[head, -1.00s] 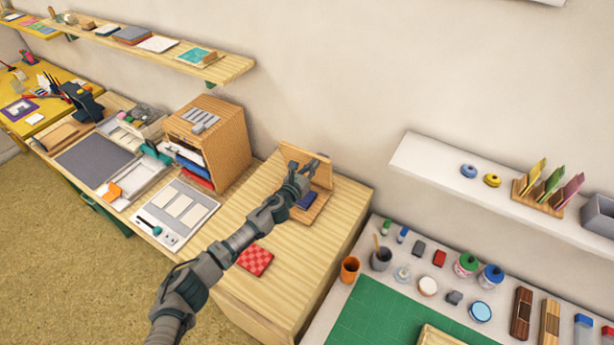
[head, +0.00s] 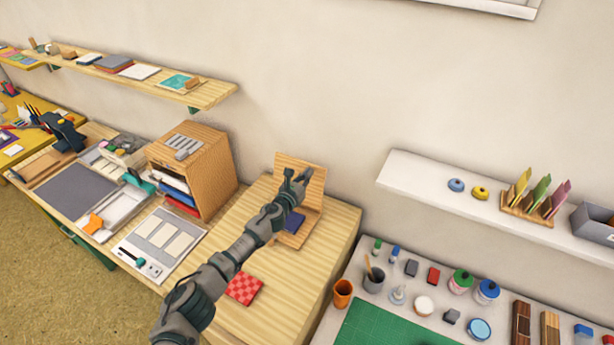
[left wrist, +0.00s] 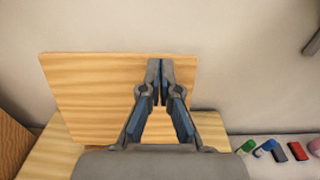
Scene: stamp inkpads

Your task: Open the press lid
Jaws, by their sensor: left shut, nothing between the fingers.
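The wooden press stands on the light wood cabinet top, with its lid (head: 314,181) raised and leaning back towards the wall. The lid also fills much of the left wrist view (left wrist: 90,100). A dark blue pad (head: 294,221) lies on the press base, partly hidden by my arm. My left gripper (head: 297,176) is in front of the lid's inner face, its fingertips (left wrist: 160,66) together with nothing between them. I cannot tell whether the fingertips touch the lid. My right gripper is not in view.
A red checkered block (head: 244,289) lies on the cabinet top (head: 290,285) below my arm. A wooden paper organizer (head: 213,169) stands to the left. A lower bench with a green mat (head: 385,327), bottles and cups is to the right. The cabinet's front right is clear.

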